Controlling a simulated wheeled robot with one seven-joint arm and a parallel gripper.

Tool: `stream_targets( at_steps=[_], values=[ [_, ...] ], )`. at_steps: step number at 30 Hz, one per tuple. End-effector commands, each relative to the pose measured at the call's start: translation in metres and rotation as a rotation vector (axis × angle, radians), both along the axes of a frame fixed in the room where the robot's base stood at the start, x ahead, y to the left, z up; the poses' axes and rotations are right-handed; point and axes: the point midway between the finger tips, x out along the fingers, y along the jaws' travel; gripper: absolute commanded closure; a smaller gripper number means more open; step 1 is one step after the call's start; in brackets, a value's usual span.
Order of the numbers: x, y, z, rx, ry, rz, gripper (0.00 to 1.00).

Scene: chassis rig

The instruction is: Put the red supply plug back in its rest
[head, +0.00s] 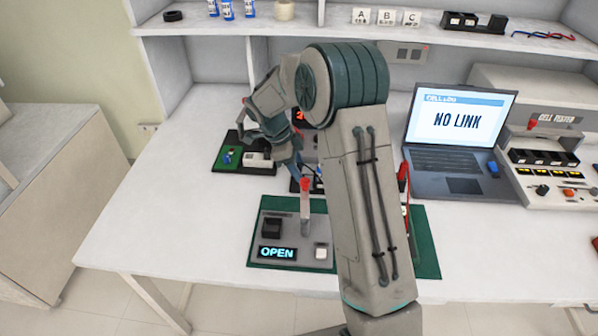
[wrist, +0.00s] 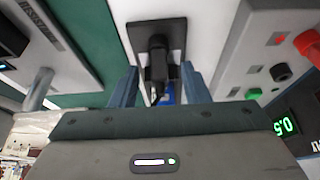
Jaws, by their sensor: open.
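A second red piece (head: 403,172) with a red lead shows right of my arm. I cannot tell for sure which is the supply plug, and its rest is not clearly identifiable. My gripper (head: 297,168) is over the bench behind the OPEN unit. In the wrist view its blue fingers (wrist: 159,76) are apart, on either side of a black plug-like part (wrist: 158,62) on a dark square plate (wrist: 156,36), with something blue below it.
A unit with red and black terminals (wrist: 281,72) lies right in the wrist view, near a green readout. A green board (head: 230,158) is at left, a laptop (head: 458,140) reading NO LINK and a cell tester (head: 550,160) at right. The bench's left front is clear.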

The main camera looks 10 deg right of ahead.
Motion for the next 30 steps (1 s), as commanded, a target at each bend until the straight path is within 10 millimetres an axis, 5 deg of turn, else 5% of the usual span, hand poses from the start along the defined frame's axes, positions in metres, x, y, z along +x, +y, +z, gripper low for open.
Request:
stream_targets(
  at_steps=[10,15,30],
  values=[
    [-0.001,-0.003,-0.010,0.001,-0.001,0.000,0.58],
    [-0.001,-0.003,-0.009,0.001,-0.001,0.000,1.00],
    [-0.001,-0.004,0.003,0.001,-0.005,0.000,1.00]
  ],
)
